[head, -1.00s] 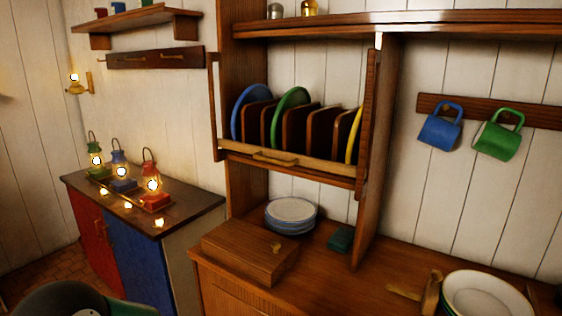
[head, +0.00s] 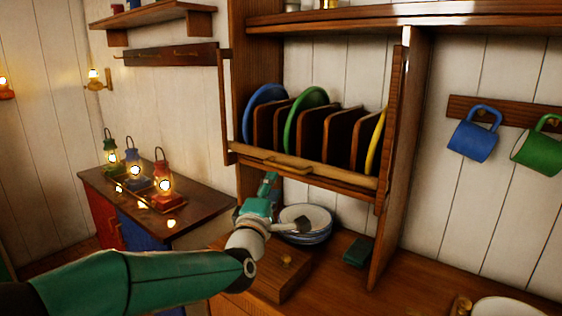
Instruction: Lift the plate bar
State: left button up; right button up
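The plate bar (head: 325,172) is a light wooden rail across the front of the plate rack, with a small wooden handle (head: 284,161) near its middle. It lies low in front of the plates. Behind it stand a blue plate (head: 258,100), a green plate (head: 303,100) and a yellow plate (head: 375,145) between wooden dividers. My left gripper (head: 287,203) is just below the bar and handle, apart from them, with its fingers spread and nothing between them. It partly hides the stacked plates behind it. My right gripper is out of view.
A stack of plates (head: 312,217), a wooden box (head: 290,277) and a dark green block (head: 358,252) are on the counter under the rack. A rack side post (head: 400,160) bounds the right. Lit lanterns (head: 165,185) stand on the left cabinet; mugs (head: 474,137) hang at right.

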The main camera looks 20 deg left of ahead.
aim_at(281, 168)
pick_arm(q)
jog(key=w+p, duration=0.1)
jog(key=w, duration=0.1)
jog(key=w+r+p, duration=0.1)
jog(key=w, duration=0.2)
jog(key=w+p, duration=0.1)
jog(key=w, duration=0.1)
jog(key=shift+w+a+r, duration=0.15)
jog(key=shift+w+r, duration=0.15)
jog(key=shift+w, duration=0.75)
grip_shut()
jog(key=shift+a, duration=0.15)
